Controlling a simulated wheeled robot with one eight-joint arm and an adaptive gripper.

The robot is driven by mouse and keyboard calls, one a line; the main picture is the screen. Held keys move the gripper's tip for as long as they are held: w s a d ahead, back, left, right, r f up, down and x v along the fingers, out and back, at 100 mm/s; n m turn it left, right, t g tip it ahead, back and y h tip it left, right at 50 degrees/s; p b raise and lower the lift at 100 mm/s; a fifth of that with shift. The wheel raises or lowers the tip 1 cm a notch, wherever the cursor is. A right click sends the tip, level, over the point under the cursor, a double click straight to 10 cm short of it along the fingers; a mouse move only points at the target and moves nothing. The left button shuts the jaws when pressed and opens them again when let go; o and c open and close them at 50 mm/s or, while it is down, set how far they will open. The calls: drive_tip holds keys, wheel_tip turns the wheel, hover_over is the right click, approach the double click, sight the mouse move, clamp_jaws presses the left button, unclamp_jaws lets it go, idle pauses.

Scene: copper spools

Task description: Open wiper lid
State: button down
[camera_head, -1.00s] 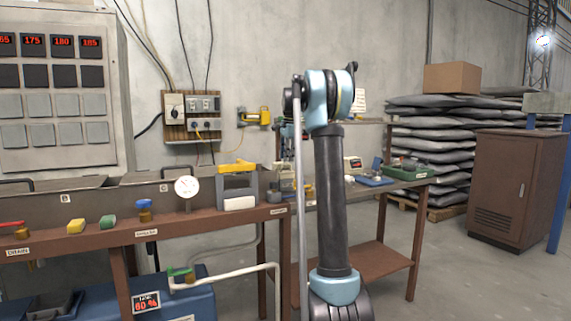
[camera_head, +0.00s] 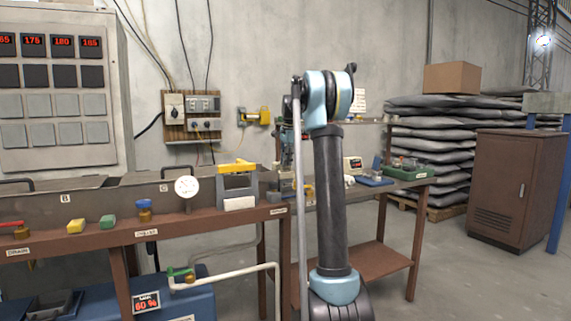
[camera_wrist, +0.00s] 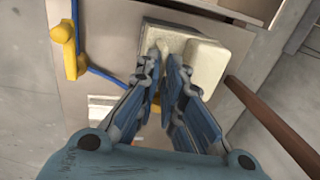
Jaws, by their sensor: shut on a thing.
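A grey frame with a yellow top piece (camera_head: 237,168) and a pale block at its front stands at the right end of the front bench in the head view. I cannot tell for sure whether it is the wiper. A second pale face shows behind the fingertips. In the head view my arm hides most of the gripper.
A yellow piece with a round knob (camera_wrist: 62,35) and a blue strip lie left of the fingers in the wrist view; a brown bar (camera_wrist: 270,125) runs at right. A dial gauge (camera_head: 187,187) stands left of the grey frame. A green tray (camera_head: 408,170) sits on the rear bench.

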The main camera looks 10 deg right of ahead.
drive_tip(key=shift+w+r, duration=0.1)
drive_tip(key=shift+w, duration=0.05)
drive_tip(key=shift+w+a+r+g, duration=0.25)
drive_tip(key=shift+w+r+g, duration=0.35)
drive_tip(key=shift+w+g, duration=0.1)
drive_tip(key=shift+w+a+r, duration=0.25)
drive_tip(key=shift+w+r, duration=0.25)
drive_tip(key=shift+w, duration=0.2)
drive_tip(key=shift+w+a+r, duration=0.25)
drive_tip(key=shift+w+r, duration=0.05)
drive_tip(key=shift+w, duration=0.3)
drive_tip(key=shift+w+a+r, duration=0.2)
drive_tip(key=shift+w+r, duration=0.05)
drive_tip(key=shift+w, duration=0.35)
